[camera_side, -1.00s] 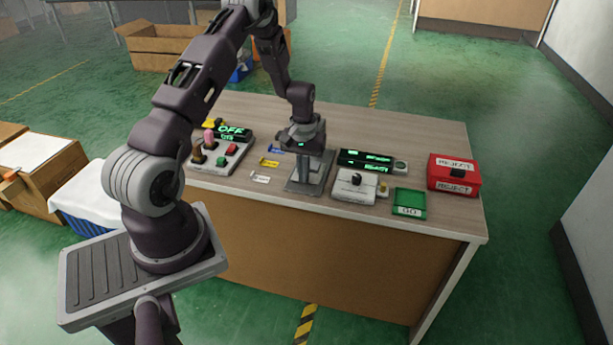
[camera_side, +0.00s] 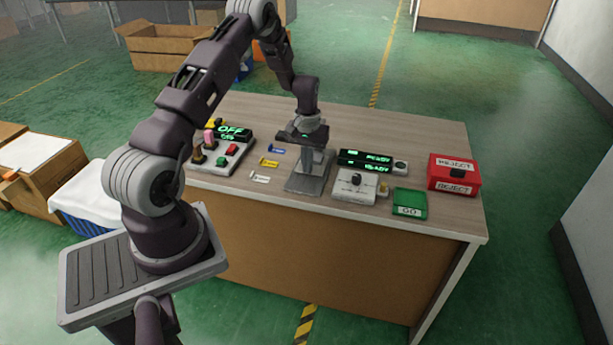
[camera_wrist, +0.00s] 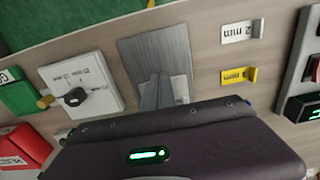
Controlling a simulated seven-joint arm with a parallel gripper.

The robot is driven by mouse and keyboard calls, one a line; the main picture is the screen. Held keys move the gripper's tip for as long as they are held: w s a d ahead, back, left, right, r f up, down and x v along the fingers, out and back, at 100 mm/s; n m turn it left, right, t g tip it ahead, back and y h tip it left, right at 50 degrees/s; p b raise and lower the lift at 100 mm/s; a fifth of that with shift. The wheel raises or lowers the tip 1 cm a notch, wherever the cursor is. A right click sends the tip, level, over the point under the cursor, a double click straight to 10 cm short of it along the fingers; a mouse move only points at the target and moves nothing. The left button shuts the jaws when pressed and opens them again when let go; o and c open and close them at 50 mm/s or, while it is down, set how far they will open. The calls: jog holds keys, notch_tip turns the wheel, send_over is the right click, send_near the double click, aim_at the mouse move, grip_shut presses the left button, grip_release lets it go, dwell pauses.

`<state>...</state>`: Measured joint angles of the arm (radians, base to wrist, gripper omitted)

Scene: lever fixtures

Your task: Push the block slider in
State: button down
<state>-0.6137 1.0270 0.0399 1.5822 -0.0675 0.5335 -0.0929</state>
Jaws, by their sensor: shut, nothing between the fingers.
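My gripper (camera_side: 304,168) is shut and empty, with its fingers pointing down over a brushed grey metal plate (camera_side: 310,186) on the table. In the wrist view the shut fingers (camera_wrist: 157,82) show in front of the plate (camera_wrist: 158,47); I cannot tell whether they touch it. A white box (camera_side: 347,195) with a black knob (camera_side: 356,179) stands just right of my gripper; the knob (camera_wrist: 75,97) sits among line markings in the wrist view. No part is clearly labelled as the block slider, so I cannot tell which it is.
A black display (camera_side: 372,161) stands behind the white box. A green GO tray (camera_side: 409,202) and a red REJECT box (camera_side: 454,174) are to the right. A control box (camera_side: 222,157) with levers and buttons, and small coloured tags (camera_side: 269,162), are to the left.

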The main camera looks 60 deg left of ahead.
jog(key=shift+w+a, duration=0.3)
jog(key=shift+s+d, duration=0.3)
jog(key=shift+s, duration=0.05)
notch_tip(320, 180, up, 8)
dwell(0.6)
jog(key=s+d+r+m+t, duration=0.2)
jog(key=s+d+r, duration=0.2)
jog(key=d+r, duration=0.6)
jog(key=s+d+r+m+t, duration=0.1)
jog(key=s+d+r+m, duration=0.2)
jog(key=d+r, duration=0.7)
jog(key=s+d+r+m+t, duration=0.1)
jog(key=s+d, duration=0.3)
jog(key=s, duration=0.4)
jog(key=s+d+r+m+t, duration=0.1)
jog(key=s+d+r+m, duration=0.2)
jog(key=s, duration=0.6)
jog(key=shift+s+d+t, duration=0.15)
jog(key=shift+d+t, duration=0.15)
jog(key=shift+d, duration=0.1)
